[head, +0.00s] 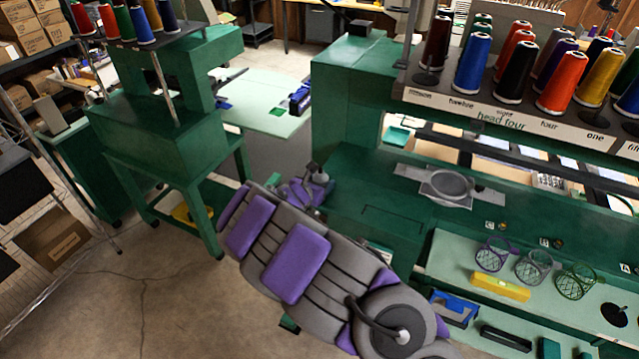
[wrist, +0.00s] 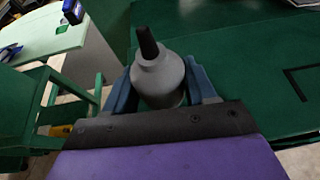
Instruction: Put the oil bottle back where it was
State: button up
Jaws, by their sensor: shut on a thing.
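The oil bottle (wrist: 158,80) is grey with a dark nozzle. In the wrist view it stands between the two blue fingers of my gripper (wrist: 162,92), which is shut on it. In the head view the bottle's top (head: 313,170) just shows beyond my gripper (head: 308,188), beside the left end of the green machine bed (head: 365,215). The bottle looks roughly upright. Its lower part is hidden by my gripper, and I cannot tell whether it touches anything.
A pale green shelf (head: 450,262) at right front holds three wire baskets (head: 533,267), a yellow level (head: 502,286) and a round black disc (head: 615,314). Thread cones (head: 515,62) stand on a rack above. A second green machine (head: 150,120) stands left.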

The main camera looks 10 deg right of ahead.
jog(key=o, duration=1.1)
jog(key=shift+c, duration=0.2)
